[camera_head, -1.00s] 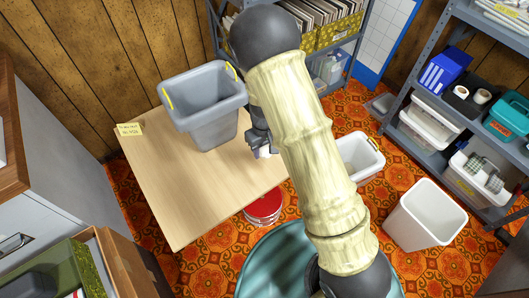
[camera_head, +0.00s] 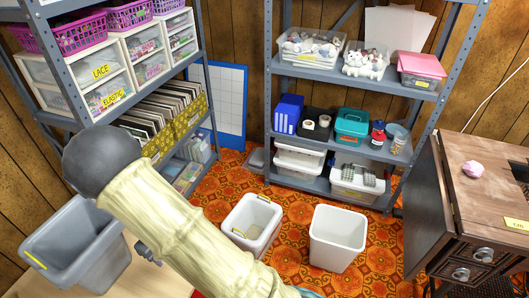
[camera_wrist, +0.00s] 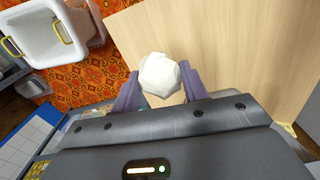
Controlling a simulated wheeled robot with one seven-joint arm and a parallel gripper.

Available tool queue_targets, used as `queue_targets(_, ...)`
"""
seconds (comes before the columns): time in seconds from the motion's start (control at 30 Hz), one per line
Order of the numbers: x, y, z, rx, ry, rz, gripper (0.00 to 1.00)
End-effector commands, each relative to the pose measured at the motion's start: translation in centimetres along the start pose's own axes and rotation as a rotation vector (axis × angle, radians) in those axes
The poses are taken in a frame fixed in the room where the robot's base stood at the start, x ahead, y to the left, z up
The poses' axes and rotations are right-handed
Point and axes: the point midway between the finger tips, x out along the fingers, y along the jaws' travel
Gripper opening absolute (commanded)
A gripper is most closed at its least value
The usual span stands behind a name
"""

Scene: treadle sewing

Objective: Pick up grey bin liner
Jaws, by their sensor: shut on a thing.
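A grey tub with a yellow handle, taken as the grey bin liner (camera_head: 62,250), stands upright on a light wood table (camera_head: 150,280) at the lower left of the head view. My gripper (camera_wrist: 160,72) is shut on a small white crumpled ball (camera_wrist: 159,76), which sits between its fingertips in the wrist view, with the bare tabletop beyond. In the head view my gripper (camera_head: 147,252) is just right of the tub, apart from it and mostly hidden behind my arm. The ball cannot be made out there.
Two white bins stand on the orange floor: one with a yellow handle (camera_head: 235,232) and a taller plain one (camera_head: 337,240). A shelf rack (camera_head: 330,75) stands behind, and another at the left. A dark wooden sewing cabinet (camera_head: 480,200) with a pink ball (camera_head: 473,170) is at the right.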

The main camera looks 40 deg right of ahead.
Motion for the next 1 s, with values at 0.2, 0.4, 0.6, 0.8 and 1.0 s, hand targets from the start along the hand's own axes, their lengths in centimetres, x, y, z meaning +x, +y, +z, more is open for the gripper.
queue_targets(0.2, -5.2, 1.3, 0.2, 0.045, 0.001, 0.0, 0.23)
queue_targets(0.4, -8.8, 2.4, 0.5, 0.088, 0.0, 0.0, 0.23)
queue_targets(0.6, -12.4, 3.5, 0.7, 0.13, 0.001, 0.0, 0.23)
queue_targets(0.8, -16.1, 4.6, 1.1, 0.171, 0.0, 0.0, 0.23)
queue_targets(1.0, -19.7, 5.7, 1.4, 0.214, 0.002, 0.001, 0.23)
